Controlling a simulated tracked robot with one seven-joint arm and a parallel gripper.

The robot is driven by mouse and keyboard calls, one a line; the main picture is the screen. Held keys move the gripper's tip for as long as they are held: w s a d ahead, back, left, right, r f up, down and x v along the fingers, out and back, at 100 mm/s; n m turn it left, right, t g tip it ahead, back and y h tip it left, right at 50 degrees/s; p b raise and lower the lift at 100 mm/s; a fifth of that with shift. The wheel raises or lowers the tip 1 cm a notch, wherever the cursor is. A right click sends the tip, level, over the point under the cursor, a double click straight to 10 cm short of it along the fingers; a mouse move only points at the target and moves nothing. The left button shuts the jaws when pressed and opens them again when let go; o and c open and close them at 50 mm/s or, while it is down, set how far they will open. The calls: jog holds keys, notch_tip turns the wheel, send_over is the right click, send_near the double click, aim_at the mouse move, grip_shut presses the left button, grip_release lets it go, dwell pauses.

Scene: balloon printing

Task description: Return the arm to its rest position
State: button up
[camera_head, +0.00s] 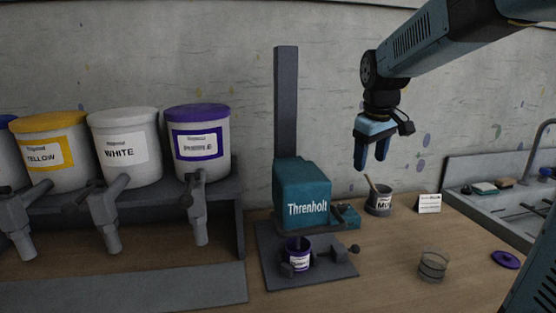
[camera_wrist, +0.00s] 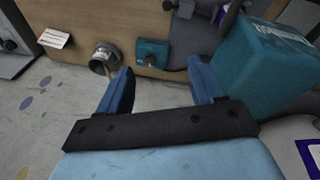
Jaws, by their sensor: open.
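My gripper (camera_head: 372,150) hangs in the air from my blue arm, in front of the wall and above the bench, pointing down. In the wrist view my gripper (camera_wrist: 160,95) shows its two blue fingers spread apart with nothing between them. It is up and to the right of the teal Threnholt machine (camera_head: 302,195) and well above the grey mug with a stick (camera_head: 379,200). The teal machine fills the right side of the wrist view (camera_wrist: 265,70), and the mug shows beyond the left finger (camera_wrist: 103,62).
A small purple-labelled pot (camera_head: 299,260) stands on the machine's base. Labelled paint buckets (camera_head: 128,150) stand on a shelf at left. A clear glass (camera_head: 432,267), a purple lid (camera_head: 506,260) and a small card (camera_head: 428,203) are on the bench. A sink (camera_head: 500,205) is at right.

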jog(key=s+f+m+t, duration=0.1)
jog(key=s+m, duration=0.2)
jog(key=s, duration=0.7)
jog(key=s+d+f+m+t, duration=0.1)
jog(key=s+f+m, duration=0.1)
jog(key=s, duration=0.9)
jog(key=shift+s+m+t+y, duration=0.3)
jog(key=shift+m+t, duration=0.1)
jog(key=shift+m, duration=0.1)
